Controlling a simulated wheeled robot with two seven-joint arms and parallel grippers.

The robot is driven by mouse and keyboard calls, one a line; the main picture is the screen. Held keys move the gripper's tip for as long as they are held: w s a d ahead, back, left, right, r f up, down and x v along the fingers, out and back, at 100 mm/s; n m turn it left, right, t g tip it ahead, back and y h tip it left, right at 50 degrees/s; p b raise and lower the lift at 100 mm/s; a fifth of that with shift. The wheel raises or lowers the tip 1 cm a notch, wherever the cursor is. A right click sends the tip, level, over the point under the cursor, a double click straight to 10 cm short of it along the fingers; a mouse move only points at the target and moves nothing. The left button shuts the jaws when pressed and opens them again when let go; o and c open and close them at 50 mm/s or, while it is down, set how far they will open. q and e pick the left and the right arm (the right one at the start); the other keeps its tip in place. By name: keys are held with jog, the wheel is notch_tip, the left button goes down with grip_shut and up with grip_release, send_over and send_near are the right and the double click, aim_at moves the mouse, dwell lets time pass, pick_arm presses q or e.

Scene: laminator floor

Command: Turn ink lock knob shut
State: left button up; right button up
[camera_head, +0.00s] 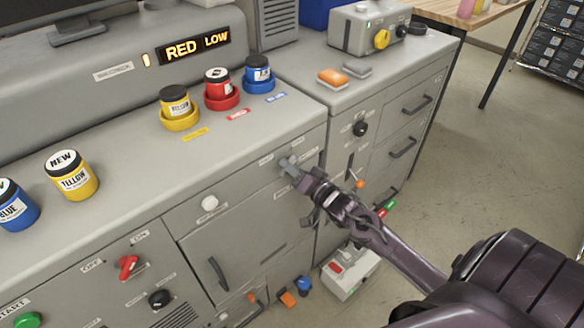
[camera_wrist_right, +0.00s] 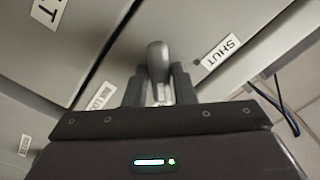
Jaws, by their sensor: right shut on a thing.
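The ink lock knob (camera_wrist_right: 157,62) is a grey lever-shaped handle on the cabinet front. In the right wrist view it stands between the two fingers of my right gripper (camera_wrist_right: 158,88), which is shut on it. A "SHUT" label (camera_wrist_right: 221,52) is to the right of the knob, and a partly covered label ending in "LOCK" (camera_wrist_right: 100,97) is to its left. In the head view the knob (camera_head: 288,164) shows just past the tip of my right gripper (camera_head: 300,176), under the counter edge. My left gripper is not in view.
Yellow, red and blue ink jars (camera_head: 218,88) stand in coloured rings on the counter (camera_head: 110,150). A display (camera_head: 193,47) reads "RED LOW". A white knob (camera_head: 210,203) and a door handle (camera_head: 218,273) are left of my gripper. Open floor (camera_head: 490,140) lies at right.

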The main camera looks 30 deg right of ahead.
jog(key=shift+n, duration=0.3)
jog(key=shift+a+n, duration=0.1)
jog(key=shift+n, duration=8.5)
jog(key=o, duration=1)
